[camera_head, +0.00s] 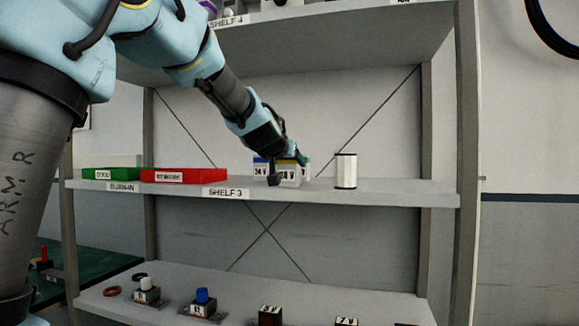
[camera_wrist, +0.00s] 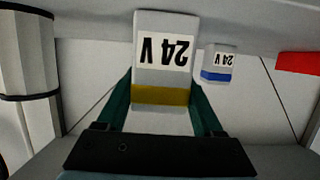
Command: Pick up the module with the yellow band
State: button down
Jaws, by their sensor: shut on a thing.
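The module with the yellow band (camera_wrist: 160,96) is a light grey block with a "24 V" label, upside down in the wrist view. My gripper (camera_wrist: 163,100) is shut on it, with one dark green finger on each side near the band. In the head view the same module (camera_head: 289,176) is at the shelf 3 front edge, partly hidden by my gripper (camera_head: 287,168). I cannot tell whether it touches the shelf. A similar module with a blue band (camera_wrist: 219,64) stands behind it, and shows in the head view to the left (camera_head: 260,168).
A white cylinder with black ends (camera_head: 346,171) stands to the right on shelf 3 (camera_head: 400,192). Red (camera_head: 184,175) and green (camera_head: 110,174) bins are at the left. Shelf 4 (camera_head: 330,45) hangs above.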

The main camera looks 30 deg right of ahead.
notch_tip(320, 180, up, 9)
jog(key=p, duration=0.4)
jog(key=shift+f+p, duration=0.15)
jog(key=shift+p, duration=0.2)
jog(key=shift+r, duration=0.6)
